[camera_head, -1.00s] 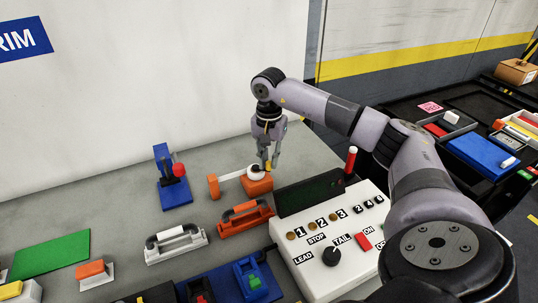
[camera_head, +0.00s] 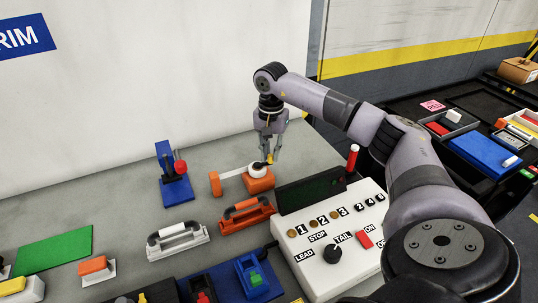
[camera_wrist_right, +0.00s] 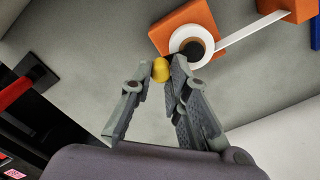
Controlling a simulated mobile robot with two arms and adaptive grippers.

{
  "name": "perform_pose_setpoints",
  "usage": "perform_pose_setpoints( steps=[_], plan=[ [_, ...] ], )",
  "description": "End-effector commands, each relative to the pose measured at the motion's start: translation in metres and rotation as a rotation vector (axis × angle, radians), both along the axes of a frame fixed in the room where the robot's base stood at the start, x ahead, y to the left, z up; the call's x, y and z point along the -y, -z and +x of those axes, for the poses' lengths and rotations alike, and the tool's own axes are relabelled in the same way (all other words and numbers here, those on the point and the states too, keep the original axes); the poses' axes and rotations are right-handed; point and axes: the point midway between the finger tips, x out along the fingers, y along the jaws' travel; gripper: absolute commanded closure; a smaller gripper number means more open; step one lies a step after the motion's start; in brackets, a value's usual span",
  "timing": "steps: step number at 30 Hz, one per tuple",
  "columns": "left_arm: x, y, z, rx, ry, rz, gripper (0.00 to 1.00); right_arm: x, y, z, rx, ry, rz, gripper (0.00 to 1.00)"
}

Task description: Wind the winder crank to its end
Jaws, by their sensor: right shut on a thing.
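The winder is an orange block (camera_head: 260,186) on the grey table with a white roll (camera_head: 257,170) on top. A white strip (camera_head: 235,173) runs left from the roll to an orange post (camera_head: 215,183). My right gripper (camera_head: 270,158) points down at the far right side of the roll, shut on the yellow crank knob (camera_wrist_right: 160,70). In the right wrist view, the knob sits between the fingertips (camera_wrist_right: 164,68), beside the white roll (camera_wrist_right: 180,37) with its dark centre. The crank arm itself is mostly hidden. My left gripper is not in view.
A white control box (camera_head: 335,235) with a dark screen (camera_head: 310,188) stands right of the winder. Orange (camera_head: 245,215) and white (camera_head: 178,240) handled blocks lie in front. A blue stand with a red knob (camera_head: 180,167) is left. Bare table lies behind.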

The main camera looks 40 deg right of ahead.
Motion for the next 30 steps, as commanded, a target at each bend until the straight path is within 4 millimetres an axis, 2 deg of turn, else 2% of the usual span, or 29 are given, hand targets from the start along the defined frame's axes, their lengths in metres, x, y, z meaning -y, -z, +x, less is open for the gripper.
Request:
perform_pose_setpoints(
  steps=[30],
  plan=[
    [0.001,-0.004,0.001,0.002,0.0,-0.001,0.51,0.004,-0.001,0.019,0.001,-0.001,0.002,0.95]
  ],
)
